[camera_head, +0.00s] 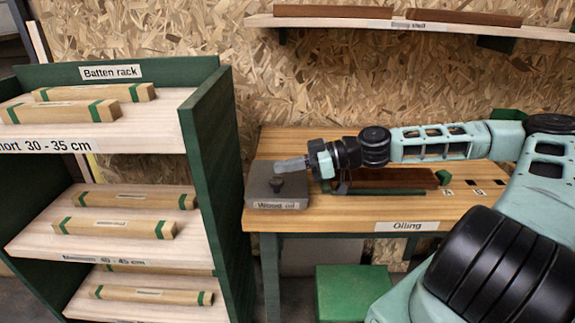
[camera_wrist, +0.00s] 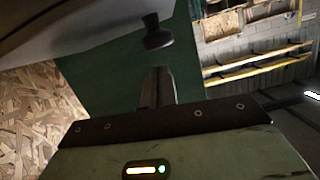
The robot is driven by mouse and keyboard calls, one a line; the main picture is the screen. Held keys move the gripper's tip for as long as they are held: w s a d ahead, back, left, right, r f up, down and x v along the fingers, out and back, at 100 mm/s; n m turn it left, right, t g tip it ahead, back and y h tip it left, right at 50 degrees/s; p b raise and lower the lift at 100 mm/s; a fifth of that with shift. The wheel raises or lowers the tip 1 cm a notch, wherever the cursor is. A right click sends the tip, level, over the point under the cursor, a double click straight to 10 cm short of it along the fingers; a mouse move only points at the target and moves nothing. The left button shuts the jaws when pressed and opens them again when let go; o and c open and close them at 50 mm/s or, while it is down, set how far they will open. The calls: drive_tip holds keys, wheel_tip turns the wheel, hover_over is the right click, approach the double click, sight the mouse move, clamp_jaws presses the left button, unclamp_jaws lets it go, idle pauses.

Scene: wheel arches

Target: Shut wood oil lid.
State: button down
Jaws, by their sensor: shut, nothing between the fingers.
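The wood oil box (camera_head: 277,205) is a low grey box with a label on its front, at the left end of the oiling table. Its grey lid (camera_head: 258,187) looks flat on top, with a dark knob (camera_head: 278,186); I cannot make out any gap under it. In the wrist view the knob (camera_wrist: 156,33) sticks out from the grey lid (camera_wrist: 70,22), just beyond my fingertips. My gripper (camera_head: 277,167) points left over the box, near the knob. Its fingers (camera_wrist: 157,78) are together and empty, apart from the knob as far as the wrist view shows.
A green batten rack (camera_head: 215,150) with several battens stands close left of the table. On the oiling table (camera_head: 345,212), a dark brown batten (camera_head: 390,180) and green strip lie right of the box. A shelf (camera_head: 420,27) hangs above. A green box (camera_head: 350,290) stands in front.

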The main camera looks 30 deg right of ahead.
drive_tip(key=shift+s+a+f+b, duration=0.2)
drive_tip(key=shift+f+b, duration=0.1)
drive_tip(key=shift+f, duration=0.15)
drive_tip(key=shift+s+a+f+b, duration=0.15)
drive_tip(key=shift+f+b, duration=0.1)
drive_tip(key=shift+f, duration=0.2)
drive_tip(key=shift+d, duration=0.1)
